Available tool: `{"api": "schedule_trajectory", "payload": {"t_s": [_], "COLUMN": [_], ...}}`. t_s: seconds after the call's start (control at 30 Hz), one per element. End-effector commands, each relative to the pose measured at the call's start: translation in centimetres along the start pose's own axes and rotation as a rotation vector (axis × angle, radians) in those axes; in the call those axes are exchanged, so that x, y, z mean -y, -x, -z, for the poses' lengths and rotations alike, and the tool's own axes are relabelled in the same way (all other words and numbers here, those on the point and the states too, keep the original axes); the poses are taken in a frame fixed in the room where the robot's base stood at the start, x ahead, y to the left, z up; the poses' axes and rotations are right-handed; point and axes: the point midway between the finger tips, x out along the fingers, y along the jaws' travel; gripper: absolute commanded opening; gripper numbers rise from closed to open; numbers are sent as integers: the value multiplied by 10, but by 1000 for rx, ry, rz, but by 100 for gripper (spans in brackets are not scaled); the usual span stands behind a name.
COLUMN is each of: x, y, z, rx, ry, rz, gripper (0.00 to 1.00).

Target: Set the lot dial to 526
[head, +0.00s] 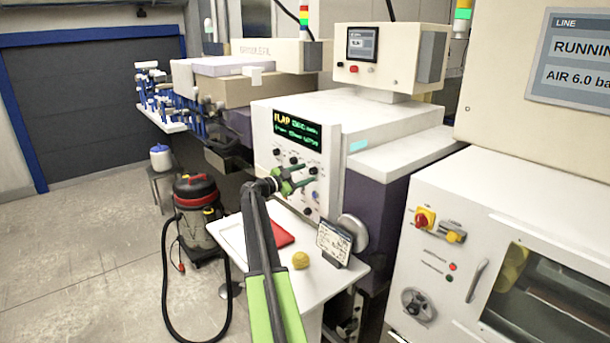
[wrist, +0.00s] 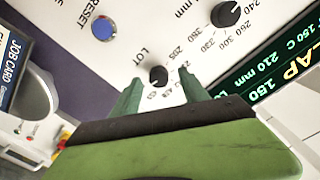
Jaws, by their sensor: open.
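The lot dial (wrist: 159,76) is a small black knob on a white panel, with the label LOT beside it and numbers around it. The picture is turned, and I cannot read its setting surely. My gripper (wrist: 160,82) is open, its two green fingers on either side of the dial in the wrist view. I cannot tell whether the fingertips reach around the knob or stop short of it. In the head view my gripper (head: 292,182) is at the panel of the white machine (head: 330,120) and hides part of it, so I cannot pick out the lot dial there.
A blue RESET button (wrist: 102,28) and a larger black mm dial (wrist: 227,13) are close to the lot dial. A green-lettered display (head: 297,129) is above. A white table (head: 315,285) below holds a red item, a yellow ball (head: 300,260) and a job card (head: 333,243).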

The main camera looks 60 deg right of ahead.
Motion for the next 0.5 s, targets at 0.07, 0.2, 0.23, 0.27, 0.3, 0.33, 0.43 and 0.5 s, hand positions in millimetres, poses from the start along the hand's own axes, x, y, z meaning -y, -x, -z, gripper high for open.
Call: {"api": "schedule_trajectory", "payload": {"t_s": [0.07, 0.2, 0.23, 0.27, 0.3, 0.33, 0.43, 0.5], "x": [0, 0, 0, 0, 0, 1, 2, 2], "y": [21, 61, 70, 79, 90, 99, 123, 137], "z": [0, 0, 0, 0, 0, 0, 0, 0], "rx": [2, 2, 2, 3, 2, 3, 2, 2], "ry": [0, 0, 0, -1, -1, -1, -1, -1], "rz": [4, 4, 4, 5, 4, 5, 5, 4], "gripper": [52, 52, 52, 52, 52, 52, 52, 52]}}
